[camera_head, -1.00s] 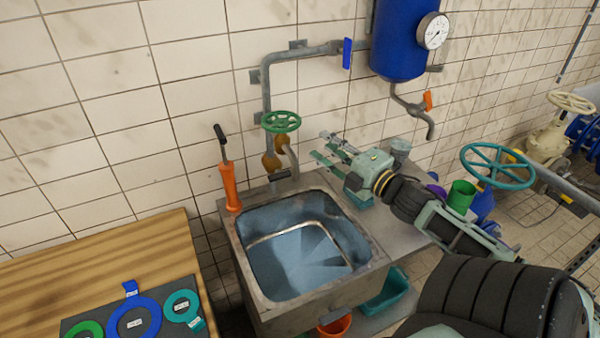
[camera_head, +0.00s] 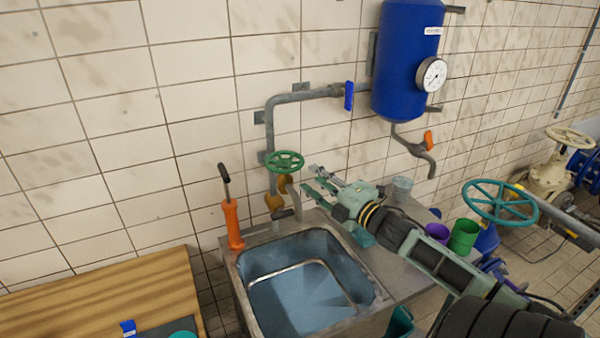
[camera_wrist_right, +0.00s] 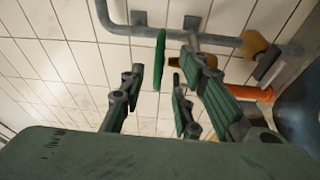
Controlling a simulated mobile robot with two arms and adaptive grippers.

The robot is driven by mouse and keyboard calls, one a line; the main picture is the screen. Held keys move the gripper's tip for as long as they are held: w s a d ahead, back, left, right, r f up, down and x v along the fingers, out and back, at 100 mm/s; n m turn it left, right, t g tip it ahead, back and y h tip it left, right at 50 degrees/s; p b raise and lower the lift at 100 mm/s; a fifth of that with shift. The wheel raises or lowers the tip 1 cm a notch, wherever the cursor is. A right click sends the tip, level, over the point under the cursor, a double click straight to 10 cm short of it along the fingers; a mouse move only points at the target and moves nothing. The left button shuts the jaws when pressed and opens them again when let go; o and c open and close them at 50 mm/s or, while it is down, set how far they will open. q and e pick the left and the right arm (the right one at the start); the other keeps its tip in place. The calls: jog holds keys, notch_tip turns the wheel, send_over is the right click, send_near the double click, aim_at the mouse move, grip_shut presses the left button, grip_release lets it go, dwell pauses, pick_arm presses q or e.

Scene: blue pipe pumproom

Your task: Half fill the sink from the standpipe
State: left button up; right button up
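The steel sink (camera_head: 305,285) has a bluish, shiny inside; I cannot tell how much water it holds. The standpipe (camera_head: 271,140) comes down the wall behind it, with a green handwheel (camera_head: 285,161), brass valve bodies and a spout over the sink's back edge. My right gripper (camera_head: 318,184) is just right of the handwheel, its fingers pointing left towards it. The right wrist view shows the gripper (camera_wrist_right: 163,88) open and empty, with the handwheel (camera_wrist_right: 160,62) edge-on beyond the gap between the fingers. My left gripper is out of view.
An orange hand pump (camera_head: 232,222) stands at the sink's left back corner. A wooden bench (camera_head: 110,290) is at the left. A blue tank (camera_head: 405,65) with a gauge hangs above. A green cup (camera_head: 463,236) and a purple cup (camera_head: 437,233) stand beyond my right forearm.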

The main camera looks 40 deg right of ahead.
aim_at(300, 164)
jog(key=shift+w+r+p, duration=0.15)
jog(key=shift+w+p, duration=0.4)
jog(key=shift+w, duration=1.2)
jog(key=shift+w+r+p, duration=0.15)
jog(key=shift+w+p, duration=0.4)
jog(key=shift+w, duration=1.2)
jog(key=shift+c, duration=0.3)
grip_shut()
